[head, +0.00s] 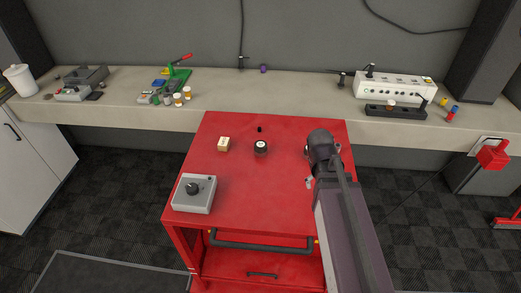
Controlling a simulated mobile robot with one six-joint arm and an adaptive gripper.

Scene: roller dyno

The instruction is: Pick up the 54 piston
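A short dark cylinder with a white round top (261,147) stands on the red cart top near its middle. It looks like a piston, but any number on it is too small to read. My arm reaches in from the lower right over the cart's right side. My gripper (309,182) is mostly hidden beneath the arm's end, to the right of the dark cylinder and apart from it. Only small pale and dark parts show there, so its opening is unclear.
The red cart (235,205) also carries a small cream block (223,144), a tiny black piece (259,129) and a grey box with a black knob (194,193). A long bench (320,95) behind holds a green press (178,80), small jars and a white instrument (395,87).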

